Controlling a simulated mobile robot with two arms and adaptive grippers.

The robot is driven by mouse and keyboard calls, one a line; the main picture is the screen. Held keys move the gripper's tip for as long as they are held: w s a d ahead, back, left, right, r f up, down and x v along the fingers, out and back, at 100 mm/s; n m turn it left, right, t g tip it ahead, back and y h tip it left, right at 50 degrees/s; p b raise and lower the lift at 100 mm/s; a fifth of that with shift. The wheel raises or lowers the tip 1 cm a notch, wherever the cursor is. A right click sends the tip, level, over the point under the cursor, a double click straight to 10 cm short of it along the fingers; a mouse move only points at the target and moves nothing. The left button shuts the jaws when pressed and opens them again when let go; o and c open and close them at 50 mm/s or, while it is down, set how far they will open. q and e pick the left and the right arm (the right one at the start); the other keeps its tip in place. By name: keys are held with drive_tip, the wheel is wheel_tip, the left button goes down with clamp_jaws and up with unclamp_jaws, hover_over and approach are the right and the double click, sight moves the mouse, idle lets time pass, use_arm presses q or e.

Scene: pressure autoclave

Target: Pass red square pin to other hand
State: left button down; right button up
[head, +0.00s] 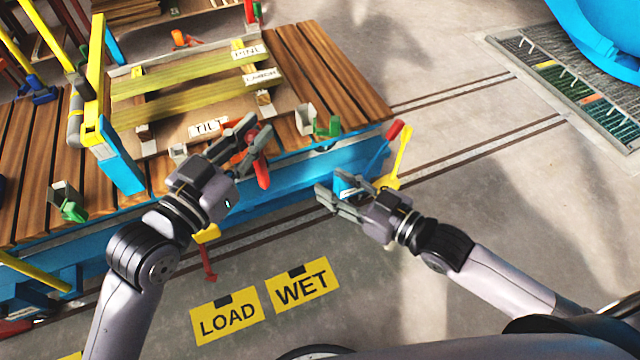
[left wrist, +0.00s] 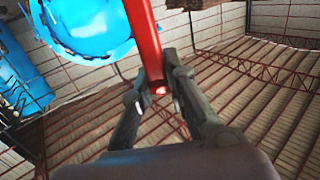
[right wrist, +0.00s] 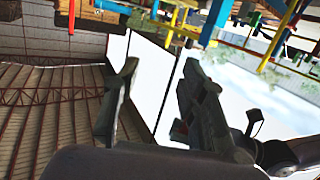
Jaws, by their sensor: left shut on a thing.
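The red square pin (head: 262,174) is held in my left gripper (head: 257,138), above the front edge of the blue-sided cart. In the left wrist view the pin (left wrist: 145,38) is a long red bar between the two fingers, with one end (left wrist: 160,89) at the fingers and the rest running up out of frame. My right gripper (head: 328,198) is to the right of the pin and a little lower in the head view, apart from it. In the right wrist view its fingers (right wrist: 158,92) stand apart with nothing between them.
The wood-decked cart (head: 345,98) carries timber boards (head: 180,92) and a blue and yellow post (head: 122,170). A red and yellow lever pair (head: 400,145) stands close behind my right gripper. Yellow LOAD (head: 226,315) and WET (head: 302,286) signs mark open floor in front.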

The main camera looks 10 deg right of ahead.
sight(261, 162)
drive_tip(key=s+a+r+n+g+y, duration=0.1)
drive_tip(key=s+a+r+y, duration=0.15)
drive_tip(key=r, duration=0.25)
drive_tip(key=s+a+r+n+y, duration=0.1)
drive_tip(key=s+a+r, duration=0.1)
drive_tip(key=s+r, duration=0.15)
drive_tip(key=x, duration=1.2)
drive_tip(key=shift+w+r, duration=0.1)
drive_tip(key=shift+r, duration=0.2)
clamp_jaws()
use_arm(q)
drive_tip(key=c, duration=1.9)
unclamp_jaws()
drive_tip(key=shift+c, duration=0.2)
drive_tip(key=o, duration=0.4)
